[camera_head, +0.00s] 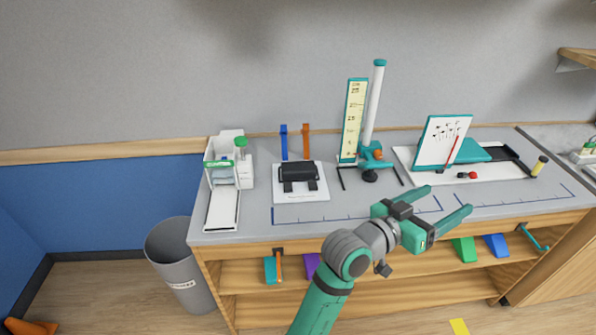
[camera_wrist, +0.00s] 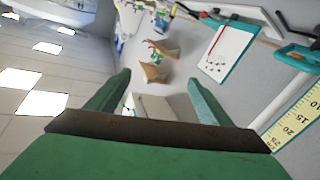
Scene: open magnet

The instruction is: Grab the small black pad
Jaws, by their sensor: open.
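My gripper (camera_head: 448,202) is open and empty above the front right part of the grey bench, with its fingers pointing right. In the wrist view its two green fingers (camera_wrist: 158,82) are spread with nothing between them. Several dark things could be the small black pad, and I cannot tell which it is. A black rounded block (camera_head: 299,171) with two black feet sits on a white board at the left. A flat black piece (camera_head: 506,152) lies at the right end of the white tray. A small black and red item (camera_head: 467,175) lies on that tray.
A teal-framed panel (camera_head: 442,141) stands on the white tray (camera_head: 500,173). A teal stand with a white tube (camera_head: 373,105) and a yellow scale (camera_head: 353,120) rises at mid-bench. A white box (camera_head: 222,180) is at the left. The front middle bench is clear.

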